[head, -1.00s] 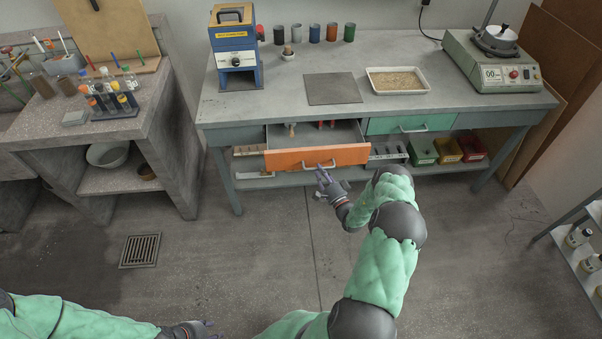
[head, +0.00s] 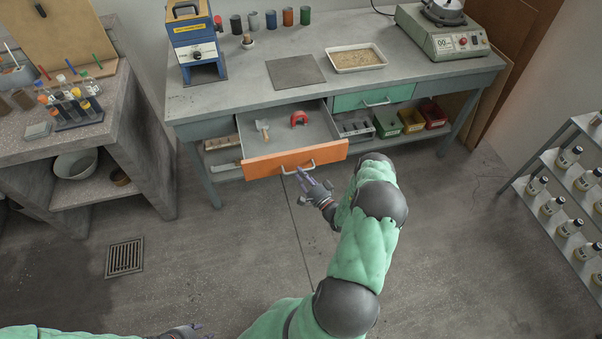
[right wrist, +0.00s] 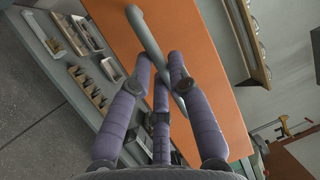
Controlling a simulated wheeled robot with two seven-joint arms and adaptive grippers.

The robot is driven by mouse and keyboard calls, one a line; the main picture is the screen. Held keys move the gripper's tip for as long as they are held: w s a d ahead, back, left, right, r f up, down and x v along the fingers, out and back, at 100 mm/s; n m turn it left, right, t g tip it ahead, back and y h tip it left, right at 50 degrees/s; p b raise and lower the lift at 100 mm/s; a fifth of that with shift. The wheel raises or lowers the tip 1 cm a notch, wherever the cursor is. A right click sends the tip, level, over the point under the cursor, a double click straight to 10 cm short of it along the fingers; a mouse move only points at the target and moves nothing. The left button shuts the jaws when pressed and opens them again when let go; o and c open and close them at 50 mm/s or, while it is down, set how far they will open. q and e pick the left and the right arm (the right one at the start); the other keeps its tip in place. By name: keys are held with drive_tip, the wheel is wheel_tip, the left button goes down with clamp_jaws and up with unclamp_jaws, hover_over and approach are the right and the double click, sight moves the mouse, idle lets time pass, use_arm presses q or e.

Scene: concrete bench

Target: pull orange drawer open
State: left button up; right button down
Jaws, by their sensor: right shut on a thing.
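The orange drawer (head: 262,163) stands pulled out from the bench, and its inside shows. A small hammer-like tool (head: 263,130) and a red horseshoe-shaped thing (head: 299,118) lie in it. My right gripper (head: 308,178) is at the drawer's front, shut on its grey bar handle (head: 287,172). In the right wrist view, the fingers (right wrist: 163,72) close around the handle (right wrist: 145,38) in front of the orange face (right wrist: 205,75). My left gripper (head: 195,331) is at the bottom edge, away from the bench; its fingers are too small to read.
A green drawer (head: 372,98) is closed to the right. Open bins (head: 412,120) stand on the shelf below. The bench top (head: 235,93) holds a blue device (head: 195,45), a tray (head: 356,57) and a hotplate-like machine (head: 440,35). The floor before the drawer is clear.

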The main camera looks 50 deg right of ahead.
drive_tip(key=c, duration=1.2)
unclamp_jaws()
drive_tip(key=shift+o, duration=0.2)
drive_tip(key=shift+s, duration=0.1)
drive_tip(key=v, duration=1.1)
drive_tip(key=shift+s, duration=0.4)
drive_tip(key=shift+a+f, duration=0.1)
